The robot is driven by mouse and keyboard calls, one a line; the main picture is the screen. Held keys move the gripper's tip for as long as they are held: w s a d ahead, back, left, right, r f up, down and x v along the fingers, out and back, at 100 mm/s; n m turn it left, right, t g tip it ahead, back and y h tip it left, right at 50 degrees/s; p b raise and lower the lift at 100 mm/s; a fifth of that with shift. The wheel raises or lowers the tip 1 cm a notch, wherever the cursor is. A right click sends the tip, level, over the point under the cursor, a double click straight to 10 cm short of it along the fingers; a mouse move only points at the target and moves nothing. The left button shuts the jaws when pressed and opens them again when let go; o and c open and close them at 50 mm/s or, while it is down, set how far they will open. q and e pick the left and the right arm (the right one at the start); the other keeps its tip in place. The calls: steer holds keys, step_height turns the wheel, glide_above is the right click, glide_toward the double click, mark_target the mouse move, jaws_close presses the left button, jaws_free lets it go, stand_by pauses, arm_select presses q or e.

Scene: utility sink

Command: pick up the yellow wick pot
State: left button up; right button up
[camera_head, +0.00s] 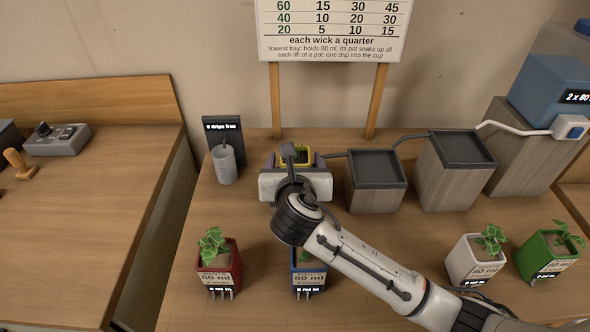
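The yellow wick pot (302,150) is at the back middle of the bench, mostly hidden behind my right gripper. Its yellow rim and a bit of green plant show. My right gripper (296,161) reaches in from the right, with one finger on each side of the pot. I cannot tell whether the fingers press on the pot or stand just apart from it. What the pot rests on is hidden. My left gripper is not in view.
Red (220,266), blue (309,277), white (475,260) and green (547,256) pots stand along the front. A grey cup (224,166) is left of my gripper. Grey-topped blocks (376,182) rise to the right. A sign (333,28) stands behind.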

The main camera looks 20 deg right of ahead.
steer(key=shift+w+f, duration=0.1)
steer(key=shift+w, duration=0.15)
steer(key=c, duration=1.2)
steer(key=shift+c, duration=1)
